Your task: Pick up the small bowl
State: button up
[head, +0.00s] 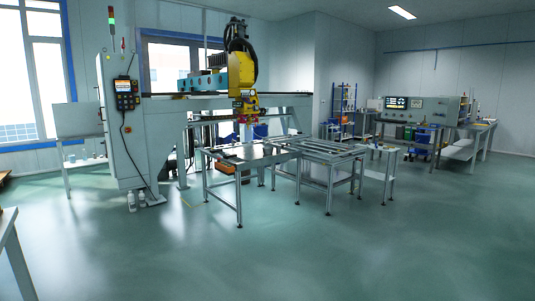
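I cannot make out a small bowl anywhere in the head view. Small items on the far tables are too small to identify. My gripper and arm are not in this view.
A gantry machine (240,101) with a yellow head and grey cabinet (120,150) stands left of centre. Metal frame tables (238,167) stand before it. A workbench with a panel (437,110) is at the back right. A table edge (12,240) shows at near left. The front floor (330,255) is clear.

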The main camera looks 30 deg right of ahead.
aim_at(268, 151)
jog(key=i+l+z, duration=0.2)
jog(key=i, duration=0.15)
jog(key=i+z, duration=0.25)
jog(key=i, duration=0.15)
jog(key=i+z, duration=0.25)
jog(key=i, duration=1.95)
jog(key=i+l, duration=0.15)
jog(key=i, duration=2.1)
jog(key=i+u, duration=0.3)
jog(key=i, duration=0.25)
jog(key=i+l+u, duration=0.3)
jog(key=i, duration=0.2)
jog(key=i+l+u, duration=0.2)
jog(key=i+u, duration=0.15)
jog(key=i, duration=0.7)
